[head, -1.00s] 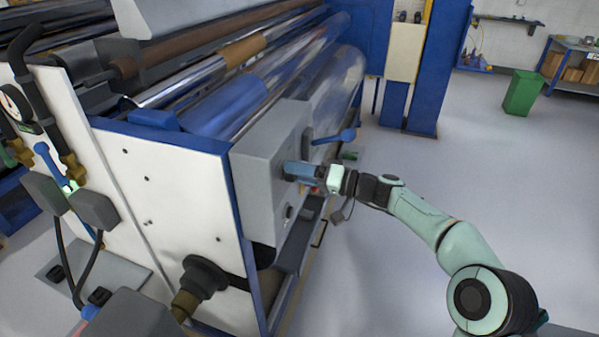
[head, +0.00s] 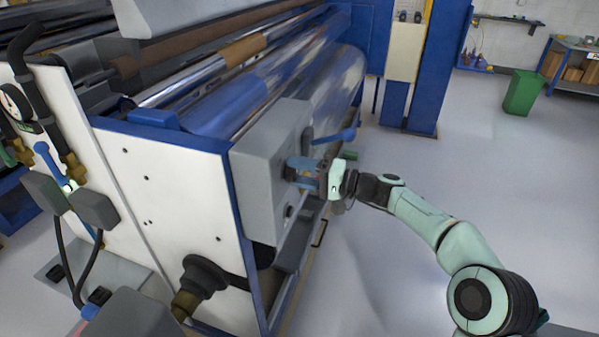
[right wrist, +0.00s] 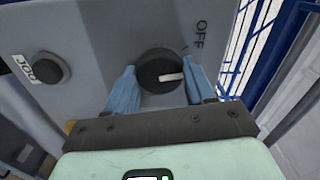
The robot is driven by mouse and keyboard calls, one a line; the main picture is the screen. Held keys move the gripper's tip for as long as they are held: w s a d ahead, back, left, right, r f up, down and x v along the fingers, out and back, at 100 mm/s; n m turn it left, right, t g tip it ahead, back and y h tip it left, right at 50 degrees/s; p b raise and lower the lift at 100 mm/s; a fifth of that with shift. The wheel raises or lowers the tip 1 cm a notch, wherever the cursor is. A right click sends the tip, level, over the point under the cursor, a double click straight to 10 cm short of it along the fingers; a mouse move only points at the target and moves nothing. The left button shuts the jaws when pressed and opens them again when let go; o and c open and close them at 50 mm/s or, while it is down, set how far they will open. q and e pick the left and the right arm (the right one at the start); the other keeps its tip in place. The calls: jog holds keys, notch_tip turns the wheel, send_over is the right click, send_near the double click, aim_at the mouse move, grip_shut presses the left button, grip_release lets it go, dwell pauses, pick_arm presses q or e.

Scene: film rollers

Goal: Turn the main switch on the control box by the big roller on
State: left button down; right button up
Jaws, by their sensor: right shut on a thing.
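The grey control box (head: 258,190) is fixed to the near end of the big roller (head: 340,85) machine. In the right wrist view, the main switch is a round dark knob (right wrist: 155,82) with a white pointer mark (right wrist: 171,76). The mark points toward the right of the picture, and the word OFF (right wrist: 201,33) is printed above and to the right of the knob. My right gripper (head: 296,169) is at the box face, its two blue fingers shut on either side of the knob. In the head view the fingers hide the knob. My left gripper is not in view.
A black button with a JOG label (right wrist: 23,69) sits left of the knob in the right wrist view. A blue-ended lever (head: 345,136) sticks out just above my right gripper. Clear floor (head: 400,270) lies right of the machine. A green bin (head: 521,92) stands far off.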

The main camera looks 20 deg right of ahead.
jog(key=m, duration=0.4)
jog(key=shift+r+m+p, duration=0.1)
jog(key=shift+m+p, duration=0.2)
jog(key=shift+p, duration=0.1)
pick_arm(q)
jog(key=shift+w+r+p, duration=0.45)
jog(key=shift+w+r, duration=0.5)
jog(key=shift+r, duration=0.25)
pick_arm(e)
jog(key=shift+m, duration=2)
jog(key=o, duration=1.1)
jog(key=shift+c, duration=0.2)
jog(key=shift+s+d+f, duration=0.15)
jog(key=shift+d+f, duration=0.05)
jog(key=shift+d, duration=0.1)
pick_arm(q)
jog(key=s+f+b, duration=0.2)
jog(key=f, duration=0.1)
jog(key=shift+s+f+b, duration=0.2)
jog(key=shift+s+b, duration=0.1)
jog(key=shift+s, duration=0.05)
pick_arm(e)
jog(key=v, duration=1.2)
jog(key=shift+s+d, duration=0.25)
jog(key=shift+d, duration=0.05)
